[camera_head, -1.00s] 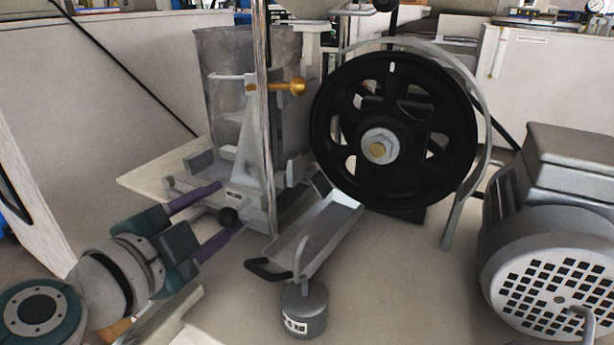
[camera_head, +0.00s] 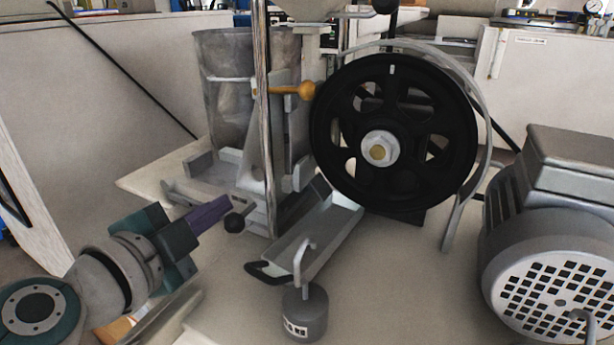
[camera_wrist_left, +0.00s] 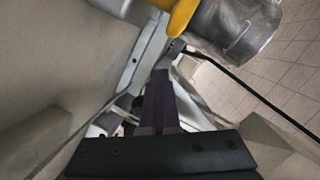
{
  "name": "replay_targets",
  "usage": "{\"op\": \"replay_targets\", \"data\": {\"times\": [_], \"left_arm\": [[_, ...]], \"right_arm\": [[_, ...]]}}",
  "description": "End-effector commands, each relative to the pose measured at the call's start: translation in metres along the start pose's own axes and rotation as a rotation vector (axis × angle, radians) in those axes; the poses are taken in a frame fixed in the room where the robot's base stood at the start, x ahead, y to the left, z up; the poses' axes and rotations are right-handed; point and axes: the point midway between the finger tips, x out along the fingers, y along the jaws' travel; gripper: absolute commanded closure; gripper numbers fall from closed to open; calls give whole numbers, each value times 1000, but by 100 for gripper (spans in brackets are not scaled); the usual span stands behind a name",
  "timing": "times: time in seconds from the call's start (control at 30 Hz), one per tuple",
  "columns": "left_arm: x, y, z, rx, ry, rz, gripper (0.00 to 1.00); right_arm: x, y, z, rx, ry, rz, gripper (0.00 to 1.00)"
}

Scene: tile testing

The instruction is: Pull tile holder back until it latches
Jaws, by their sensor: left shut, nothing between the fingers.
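The tile holder appears to be the grey upright bracket (camera_head: 258,150) left of the wheel, behind the metal rod. In the left wrist view the shut fingers (camera_wrist_left: 160,85) point toward the machine's grey metal parts. My right gripper is not in view.
A black spoked wheel (camera_head: 337,175) stands right of the bracket. A sloping metal chute (camera_head: 325,228) and a hanging weight (camera_head: 306,312) are in front. A grey motor (camera_head: 550,245) fills the right side. A grey cylinder (camera_head: 221,85) stands behind. Bare bench (camera_head: 410,290) lies between weight and motor.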

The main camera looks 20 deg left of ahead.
Motion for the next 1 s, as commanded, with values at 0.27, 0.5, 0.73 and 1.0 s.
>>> {"op": "replay_targets", "data": {"times": [0.27,0.5,0.73,1.0], "left_arm": [[-1,3,1,1,-2,7,100],[-1,4,2,2,-3,9,100],[-1,4,2,2,-3,10,79],[-1,4,2,2,-3,10,49]], "right_arm": [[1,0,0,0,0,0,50],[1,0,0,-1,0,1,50],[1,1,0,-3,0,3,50],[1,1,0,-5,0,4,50]]}}
